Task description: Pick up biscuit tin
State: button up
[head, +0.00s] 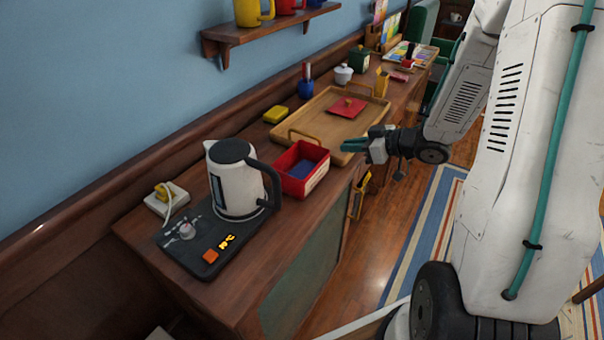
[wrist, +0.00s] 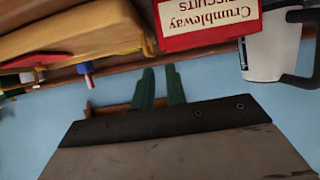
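The biscuit tin (head: 288,181) is a red open box with a dark blue inside. It stands on the wooden cabinet top, between the kettle and the tray, in the head view. In the wrist view, which looks upside down, its label reading "Crumbleway Biscuits" (wrist: 207,22) shows at the top edge. My gripper (head: 350,145) is to the right of the tin, near the cabinet's front edge and the tray. Its two green fingers also show in the wrist view (wrist: 159,88), with a narrow gap and nothing between them. It does not touch the tin.
A white kettle (head: 233,185) stands on a dark mat (head: 185,258) left of the tin. A wooden tray (head: 322,130) bearing a red square lid-like piece (head: 347,107) lies behind it. A yellow block (head: 275,114) is near the wall. A shelf (head: 265,30) with mugs hangs above.

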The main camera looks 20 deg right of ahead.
aim_at(315, 145)
jog(key=x, duration=0.6)
jog(key=shift+w+a+r, duration=0.2)
jog(key=x, duration=0.5)
jog(key=shift+a+f, duration=0.1)
jog(key=shift+a, duration=0.2)
jog(key=shift+w, duration=0.1)
grip_shut()
